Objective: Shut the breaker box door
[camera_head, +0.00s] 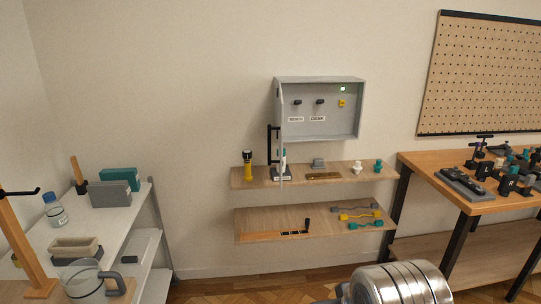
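The grey breaker box (352,127) hangs on the wall above the wooden shelf. The door (281,140) stands open at the box's left side, swung out toward me and seen almost edge-on. A black bar handle (270,145) shows on the door's left, outer side. A rounded, ribbed metal part of my arm (400,285) shows at the bottom edge. My gripper's fingers are not in view.
The upper shelf (240,183) under the box holds a yellow-black flashlight (248,165) and small items. The lower shelf (245,222) holds tools. A white table (125,215) stands left, a wooden workbench (420,165) right. Parquet floor (250,290) lies between them.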

